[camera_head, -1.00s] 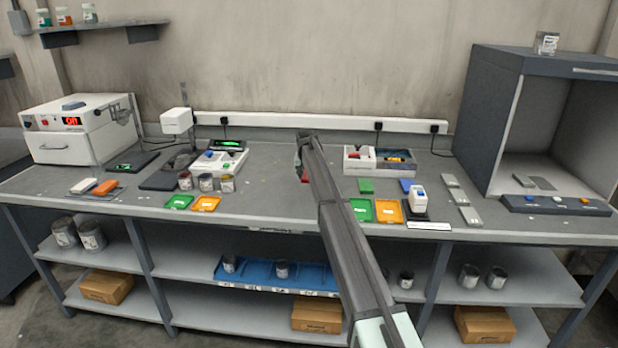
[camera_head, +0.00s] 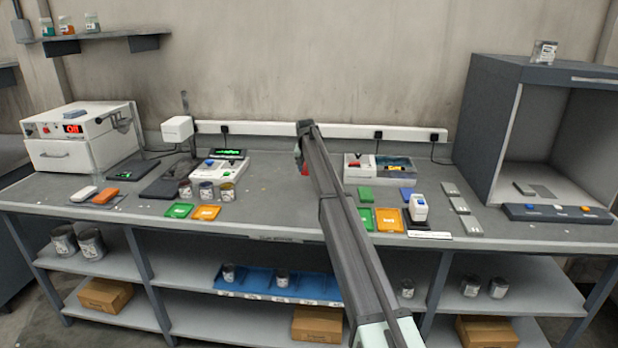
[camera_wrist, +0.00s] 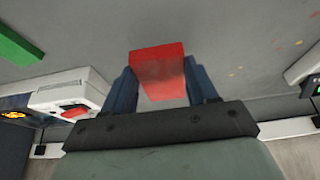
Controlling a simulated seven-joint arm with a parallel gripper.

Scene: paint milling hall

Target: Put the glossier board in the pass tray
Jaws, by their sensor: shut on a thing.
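A red board (camera_wrist: 158,75) is held between the two blue-grey fingers of my gripper (camera_wrist: 162,88) in the wrist view. In the head view my gripper (camera_head: 303,165) is over the middle of the bench, and my arm hides most of the board. A green board (camera_head: 366,194) and a blue board (camera_head: 407,194) lie on the bench to the right. Below the green board is a green tray (camera_head: 364,222), partly behind my arm, with an orange tray (camera_head: 388,220) beside it. Another green tray (camera_head: 179,210) and orange tray (camera_head: 206,213) lie further left. Their labels are unreadable.
A white meter (camera_head: 419,207) stands right of the trays. Several paint cans (camera_head: 207,190) and a white device (camera_head: 215,169) stand to the left. A grey booth (camera_head: 540,130) fills the right. The bench around my gripper is clear.

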